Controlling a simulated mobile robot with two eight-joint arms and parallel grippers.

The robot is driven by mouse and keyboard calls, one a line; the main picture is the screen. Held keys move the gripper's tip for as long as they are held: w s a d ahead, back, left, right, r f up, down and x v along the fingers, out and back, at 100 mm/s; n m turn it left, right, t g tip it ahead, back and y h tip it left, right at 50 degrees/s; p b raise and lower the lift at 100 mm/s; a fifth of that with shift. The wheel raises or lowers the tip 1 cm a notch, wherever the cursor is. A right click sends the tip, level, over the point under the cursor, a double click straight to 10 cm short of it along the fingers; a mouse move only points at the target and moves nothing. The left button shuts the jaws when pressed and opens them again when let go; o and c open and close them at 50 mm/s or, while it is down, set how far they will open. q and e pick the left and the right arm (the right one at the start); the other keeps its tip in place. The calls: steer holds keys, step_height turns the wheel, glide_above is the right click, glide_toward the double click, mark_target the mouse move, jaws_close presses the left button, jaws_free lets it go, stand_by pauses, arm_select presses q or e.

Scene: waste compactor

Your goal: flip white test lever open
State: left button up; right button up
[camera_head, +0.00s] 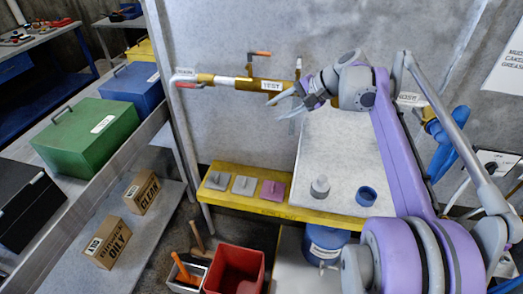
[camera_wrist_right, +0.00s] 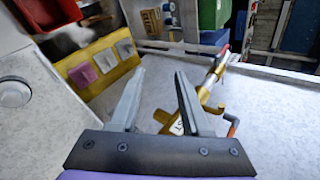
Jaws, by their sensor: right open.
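A brass and white pipe (camera_head: 225,81) runs along the grey wall panel, with a white TEST tag (camera_head: 271,86) on its brass part. An orange-handled lever (camera_head: 260,53) stands above it, and a red handle (camera_head: 187,85) is at its left end. I cannot clearly make out a white lever. My right gripper (camera_head: 273,107) is open and empty, pointing left just below the tag. In the right wrist view, the brass fitting (camera_wrist_right: 204,97) lies beside the right finger of the gripper (camera_wrist_right: 160,73), with the orange handle (camera_wrist_right: 233,118) farther right. My left gripper is not in view.
A yellow shelf (camera_head: 240,201) with grey, white and pink pads runs below the pipe. A red bin (camera_head: 235,270) stands on the floor. Green (camera_head: 90,133) and blue (camera_head: 132,88) boxes line the left bench.

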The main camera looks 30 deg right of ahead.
mark_target(299, 66)
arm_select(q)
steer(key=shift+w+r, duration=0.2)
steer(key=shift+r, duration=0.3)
arm_select(e)
steer(key=s+a+f+n+g+h, duration=0.1)
steer(key=s+a+f+n, duration=0.3)
steer(key=a, duration=0.5)
steer(key=shift+s+f+g+h, duration=0.4)
steer(key=shift+s+f+h, duration=0.2)
steer(key=shift+s+f, duration=0.75)
steer(key=shift+s+a+r, duration=0.1)
steer(key=shift+s+r, duration=0.05)
steer(key=shift+r, duration=0.05)
